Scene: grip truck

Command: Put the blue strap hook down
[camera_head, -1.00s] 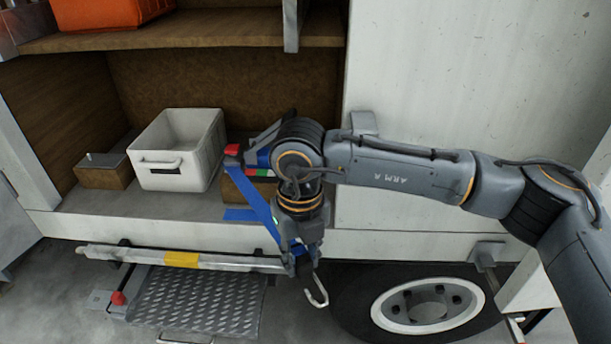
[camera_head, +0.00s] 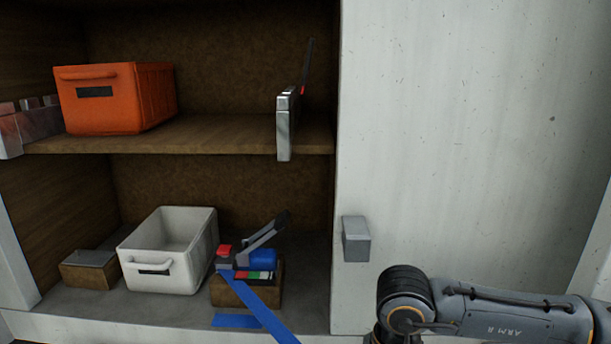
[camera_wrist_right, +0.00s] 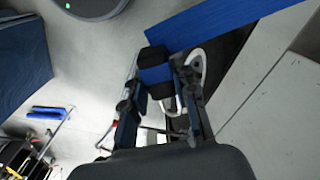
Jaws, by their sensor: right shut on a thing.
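The blue strap (camera_head: 265,315) runs from a ratchet (camera_head: 250,250) with a red end and a blue roll down past the bottom edge of the head view. In the right wrist view, the wide blue strap (camera_wrist_right: 225,22) comes in from the upper right. My right gripper (camera_wrist_right: 157,66) is shut on the strap's end, with blue webbing between its black fingertips. The pale metal hook (camera_wrist_right: 198,72) sticks out just right of the fingers. In the head view only my right arm shows, at the lower right; its gripper is out of frame. My left gripper is not in view.
The ratchet rests on a wooden block (camera_head: 232,294) on the lower shelf. A white crate (camera_head: 160,280) and a small wooden box (camera_head: 90,271) stand left of it. An orange crate (camera_head: 115,97) is on the upper shelf. A grey block (camera_head: 356,239) juts from the white panel.

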